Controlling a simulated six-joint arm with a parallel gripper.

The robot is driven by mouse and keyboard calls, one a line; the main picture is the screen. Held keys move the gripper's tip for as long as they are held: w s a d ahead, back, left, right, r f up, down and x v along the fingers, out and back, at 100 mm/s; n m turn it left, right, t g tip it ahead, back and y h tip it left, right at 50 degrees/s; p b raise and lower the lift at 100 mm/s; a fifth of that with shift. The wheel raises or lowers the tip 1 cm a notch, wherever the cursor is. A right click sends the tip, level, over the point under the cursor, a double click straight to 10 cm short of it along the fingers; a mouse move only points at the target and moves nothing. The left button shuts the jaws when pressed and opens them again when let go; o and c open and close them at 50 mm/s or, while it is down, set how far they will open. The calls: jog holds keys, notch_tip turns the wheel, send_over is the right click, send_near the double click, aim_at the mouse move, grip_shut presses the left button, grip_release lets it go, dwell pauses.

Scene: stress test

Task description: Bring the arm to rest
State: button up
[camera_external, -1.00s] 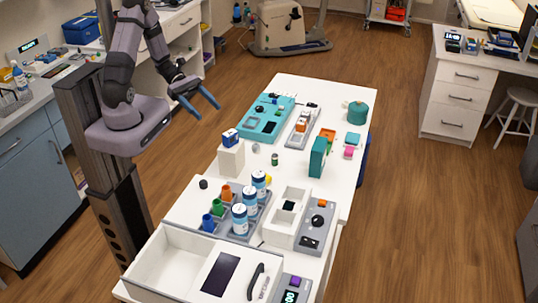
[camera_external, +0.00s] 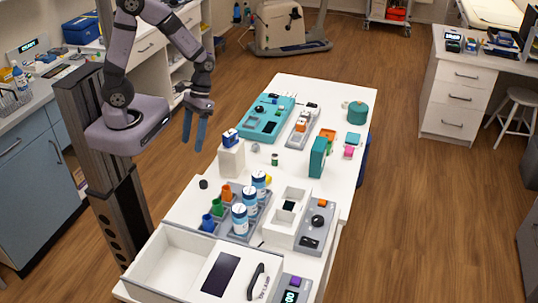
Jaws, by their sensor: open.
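My gripper (camera_external: 194,142) hangs with its two blue fingers pointing down, left of the white table (camera_external: 195,195) and above the floor. The fingers are apart and nothing shows between them. My arm reaches up and over from its mount on the dark column, then bends down to the gripper. The gripper appears clear of the table and of everything on it.
Nearest the gripper is a white block (camera_external: 231,158) with a blue and white box on top. The table also holds a teal tray (camera_external: 264,118), blue-and-white bottles (camera_external: 240,219), a teal upright block (camera_external: 317,158) and an open white drawer box (camera_external: 165,262). Floor lies beyond the table.

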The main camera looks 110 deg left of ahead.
jog(key=d+r+m+t+y, duration=0.1)
jog(key=d+r+m+y, duration=0.1)
jog(key=d+m+y, duration=0.2)
jog(key=shift+w+d+m+y, duration=0.4)
jog(key=shift+d+m, duration=1.4)
jog(key=shift+m, duration=1.9)
